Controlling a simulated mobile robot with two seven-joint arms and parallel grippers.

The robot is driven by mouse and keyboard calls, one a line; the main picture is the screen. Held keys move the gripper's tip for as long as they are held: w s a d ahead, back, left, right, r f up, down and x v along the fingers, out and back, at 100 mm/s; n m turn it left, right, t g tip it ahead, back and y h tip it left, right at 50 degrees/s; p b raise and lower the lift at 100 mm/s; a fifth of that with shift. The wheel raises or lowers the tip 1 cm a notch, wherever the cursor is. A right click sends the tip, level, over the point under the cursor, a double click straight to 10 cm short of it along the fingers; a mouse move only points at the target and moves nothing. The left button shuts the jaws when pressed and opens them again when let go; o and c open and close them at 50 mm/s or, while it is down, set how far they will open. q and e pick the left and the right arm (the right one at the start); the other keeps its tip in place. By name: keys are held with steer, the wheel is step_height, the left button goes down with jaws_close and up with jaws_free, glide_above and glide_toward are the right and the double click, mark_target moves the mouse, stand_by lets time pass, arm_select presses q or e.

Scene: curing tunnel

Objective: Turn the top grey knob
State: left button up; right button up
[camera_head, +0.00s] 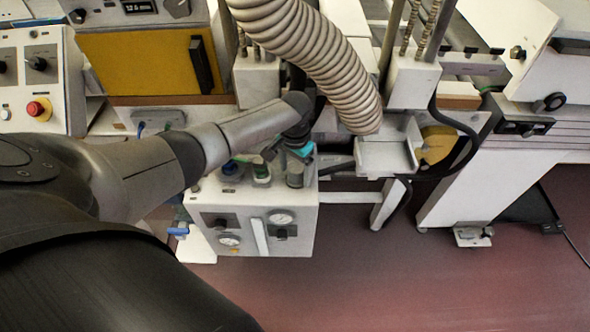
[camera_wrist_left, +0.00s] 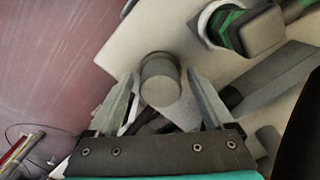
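A grey, round, smooth-sided knob (camera_wrist_left: 160,80) stands on a white panel (camera_wrist_left: 150,35) in the left wrist view. My left gripper (camera_wrist_left: 161,74) is open, with one finger on each side of the knob and visible gaps beside it. In the head view my left gripper (camera_head: 292,154) is at the top of a white control box (camera_head: 300,215), by its teal band. My right gripper is in neither view.
A green-and-black fitting (camera_wrist_left: 250,30) stands close to the right finger in the wrist view. The box front carries gauges (camera_head: 281,217) and dark knobs. A ribbed hose (camera_head: 320,50) hangs just above and right of my gripper. The red floor (camera_head: 380,285) is open below.

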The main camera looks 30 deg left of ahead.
arm_select(q)
steer(key=c, duration=1.3)
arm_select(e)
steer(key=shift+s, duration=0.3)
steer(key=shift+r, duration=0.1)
arm_select(q)
steer(key=n+p, duration=0.2)
steer(key=shift+d+r+n+p, duration=0.15)
steer(key=shift+n+p, duration=0.25)
steer(key=n+p, duration=0.2)
steer(key=n, duration=0.1)
steer(key=shift+n, duration=0.3)
steer(key=n+p, duration=0.2)
steer(key=n, duration=0.2)
steer(key=shift+d+n, duration=0.15)
steer(key=shift+n, duration=0.15)
steer(key=shift+w+n+p, duration=0.1)
steer(key=shift+n+p, duration=0.25)
steer(key=shift+n, duration=1.85)
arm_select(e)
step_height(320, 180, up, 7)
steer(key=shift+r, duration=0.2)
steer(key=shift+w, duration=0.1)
